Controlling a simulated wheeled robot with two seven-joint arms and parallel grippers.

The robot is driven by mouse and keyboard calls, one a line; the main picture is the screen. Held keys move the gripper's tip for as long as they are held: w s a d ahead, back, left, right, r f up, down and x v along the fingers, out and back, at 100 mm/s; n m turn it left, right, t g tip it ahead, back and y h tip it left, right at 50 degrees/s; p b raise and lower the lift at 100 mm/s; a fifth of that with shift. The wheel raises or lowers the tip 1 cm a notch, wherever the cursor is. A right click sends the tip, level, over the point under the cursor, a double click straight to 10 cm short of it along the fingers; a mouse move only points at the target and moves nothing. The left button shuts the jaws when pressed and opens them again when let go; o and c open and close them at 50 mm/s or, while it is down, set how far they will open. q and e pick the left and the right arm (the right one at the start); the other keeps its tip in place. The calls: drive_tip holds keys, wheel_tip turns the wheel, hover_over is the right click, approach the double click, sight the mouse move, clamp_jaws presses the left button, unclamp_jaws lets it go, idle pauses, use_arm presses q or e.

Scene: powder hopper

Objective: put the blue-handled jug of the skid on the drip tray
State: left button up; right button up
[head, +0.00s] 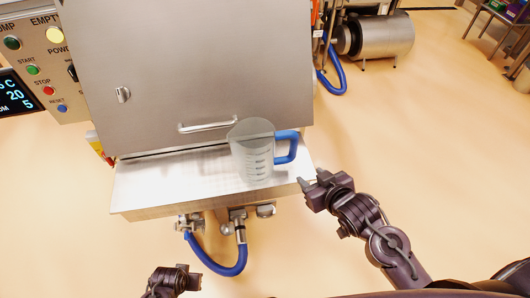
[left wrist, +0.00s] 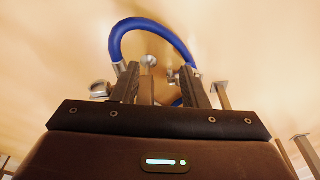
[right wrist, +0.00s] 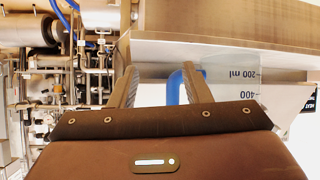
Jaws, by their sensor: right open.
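The clear jug (head: 252,155) with a blue handle (head: 288,146) stands on a steel ledge (head: 150,188) at the front of the skid, its handle pointing right. I cannot tell whether this ledge is the drip tray. My right gripper (head: 313,178) is open and empty, to the right of the ledge and near the handle but apart from it. In the right wrist view the blue handle (right wrist: 174,88) shows beyond the open fingers, with the jug's markings (right wrist: 248,85) upside down. My left gripper (head: 176,271) is open and empty, low in front of the skid.
A closed steel door (head: 190,70) with a bar handle rises behind the ledge. A control panel (head: 42,60) stands at the left. Valves and a blue hose (head: 228,268) hang under the ledge. A steel motor or pump (head: 385,36) stands at the back right. The floor at right is clear.

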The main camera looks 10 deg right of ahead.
sight(296, 151)
drive_tip(key=w+a+r+n+t+y, duration=0.1)
drive_tip(key=w+y, duration=0.1)
drive_tip(key=w+a+r+n+t+y, duration=0.1)
drive_tip(key=w+y, duration=0.2)
drive_tip(key=w+a+r+n+t+y+p, duration=0.1)
drive_tip(key=w+y, duration=0.1)
drive_tip(key=y, duration=0.1)
drive_tip(key=shift+w+a+r+t, duration=0.1)
drive_tip(key=shift+w+a+t, duration=0.15)
drive_tip(key=shift+t, duration=0.15)
drive_tip(key=shift+w+a, duration=0.15)
drive_tip(key=shift+w, duration=0.15)
use_arm(q)
drive_tip(key=s+a+f, duration=0.1)
drive_tip(key=s+f, duration=0.8)
drive_tip(key=s, duration=0.1)
drive_tip(key=s+a+f+g, duration=0.1)
drive_tip(key=s+a+f, duration=0.1)
drive_tip(key=s+f, duration=0.7)
drive_tip(key=shift+s+a, duration=0.3)
drive_tip(key=shift+s, duration=0.2)
use_arm(e)
drive_tip(key=shift+s, duration=0.1)
drive_tip(key=shift+c, duration=0.2)
clamp_jaws()
